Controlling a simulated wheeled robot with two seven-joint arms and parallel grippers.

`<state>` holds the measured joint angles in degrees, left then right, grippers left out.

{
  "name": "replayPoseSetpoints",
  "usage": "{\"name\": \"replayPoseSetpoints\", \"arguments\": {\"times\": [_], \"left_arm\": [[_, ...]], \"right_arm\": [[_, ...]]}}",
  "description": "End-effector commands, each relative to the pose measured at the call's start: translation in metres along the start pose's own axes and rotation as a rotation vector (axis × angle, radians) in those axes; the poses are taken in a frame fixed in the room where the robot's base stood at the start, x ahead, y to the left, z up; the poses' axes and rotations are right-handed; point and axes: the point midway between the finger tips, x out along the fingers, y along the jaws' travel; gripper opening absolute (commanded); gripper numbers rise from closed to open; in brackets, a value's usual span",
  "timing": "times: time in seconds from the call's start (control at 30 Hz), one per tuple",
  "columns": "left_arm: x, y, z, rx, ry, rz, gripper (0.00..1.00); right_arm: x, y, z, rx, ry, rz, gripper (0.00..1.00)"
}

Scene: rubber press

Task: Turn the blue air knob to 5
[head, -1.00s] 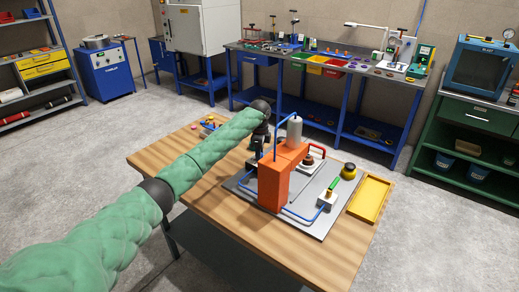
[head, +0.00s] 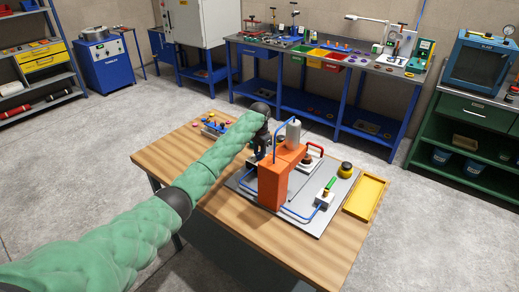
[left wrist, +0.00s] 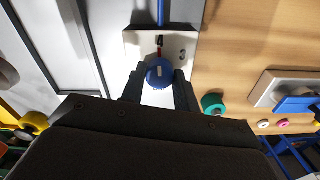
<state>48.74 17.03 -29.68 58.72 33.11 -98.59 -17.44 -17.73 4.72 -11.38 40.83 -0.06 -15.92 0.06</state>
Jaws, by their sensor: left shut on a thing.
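The blue air knob (left wrist: 158,73) shows in the left wrist view in front of a pale plate (left wrist: 188,40) marked 4 and 3. A red mark stands between the knob and the 4. My left gripper (left wrist: 157,84) is shut on the knob, one dark finger on each side. In the head view, my left gripper (head: 260,150) is at the back left of the orange press (head: 274,180), which partly hides it, and the knob cannot be made out there. My right gripper is not in view.
The press stands on a grey plate (head: 312,222) on a wooden table (head: 325,262). A yellow tray (head: 366,196) lies at the right. A green-handled valve (head: 328,188) and a black-and-yellow button (head: 345,170) are on the plate. Small coloured parts lie behind my left gripper.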

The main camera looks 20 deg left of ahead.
Motion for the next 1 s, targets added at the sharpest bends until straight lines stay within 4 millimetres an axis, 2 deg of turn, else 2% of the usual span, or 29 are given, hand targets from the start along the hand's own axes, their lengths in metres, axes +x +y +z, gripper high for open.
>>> {"name": "replayPoseSetpoints", "arguments": {"times": [0.03, 0.27, 0.6, 1.0], "left_arm": [[-0.005, 0.000, -0.001, -0.043, 0.003, 0.000, 0.08], [-0.005, 0.000, -0.001, -0.261, 0.003, 0.000, 0.08], [-0.004, 0.000, -0.001, -0.582, 0.002, 0.000, 0.08], [-0.003, 0.000, -0.001, -0.878, 0.003, 0.001, 0.08]], "right_arm": [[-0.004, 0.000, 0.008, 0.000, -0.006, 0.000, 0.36], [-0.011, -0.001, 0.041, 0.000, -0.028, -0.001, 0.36], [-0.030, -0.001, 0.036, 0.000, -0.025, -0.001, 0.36], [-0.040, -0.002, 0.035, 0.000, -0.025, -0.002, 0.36]]}}
